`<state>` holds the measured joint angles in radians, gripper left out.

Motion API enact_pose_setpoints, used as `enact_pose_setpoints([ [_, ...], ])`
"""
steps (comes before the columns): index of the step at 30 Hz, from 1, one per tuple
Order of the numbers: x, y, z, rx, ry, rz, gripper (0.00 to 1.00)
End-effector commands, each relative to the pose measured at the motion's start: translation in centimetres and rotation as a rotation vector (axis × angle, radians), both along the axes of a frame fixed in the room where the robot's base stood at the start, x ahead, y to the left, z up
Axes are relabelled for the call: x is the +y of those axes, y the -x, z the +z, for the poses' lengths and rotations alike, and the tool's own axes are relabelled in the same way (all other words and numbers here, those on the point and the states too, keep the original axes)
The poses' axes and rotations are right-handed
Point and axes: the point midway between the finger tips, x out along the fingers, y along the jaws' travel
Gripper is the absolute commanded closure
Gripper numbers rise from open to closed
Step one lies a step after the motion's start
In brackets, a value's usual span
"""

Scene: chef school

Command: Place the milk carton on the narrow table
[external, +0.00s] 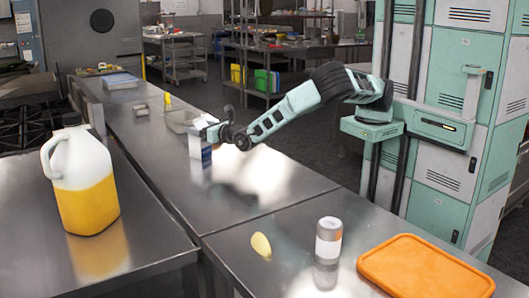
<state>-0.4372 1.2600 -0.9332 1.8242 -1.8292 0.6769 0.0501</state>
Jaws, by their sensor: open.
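A small white and blue carton (195,146), which looks like the milk carton, is on the long narrow steel table (150,130). It appears upright, with its reflection in the steel below it. My gripper (212,131) is open and right beside the carton's upper part, reaching in from the right. The view is too small to tell whether the fingers touch the carton or are around it. The far side of the carton is hidden.
A large jug of yellow liquid (82,180) stands on the left counter. A grey-and-white can (328,238), a yellow piece (261,245) and an orange tray (425,268) are on the near counter. A clear container (183,120) sits behind the carton. The steel in front of the carton is clear.

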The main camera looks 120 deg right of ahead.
Motion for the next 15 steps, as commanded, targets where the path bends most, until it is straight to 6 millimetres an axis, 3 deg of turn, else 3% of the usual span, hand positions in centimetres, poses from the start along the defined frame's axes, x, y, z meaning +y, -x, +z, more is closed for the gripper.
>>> enact_pose_setpoints([
  [3, 2.7, 1.0, -0.3, -0.001, -0.003, 0.002, 0.24],
  [9, 6.2, 2.5, -0.2, 0.001, -0.002, 0.003, 0.24],
  [15, 8.0, 3.4, -0.1, 0.0, -0.001, 0.0, 0.24],
])
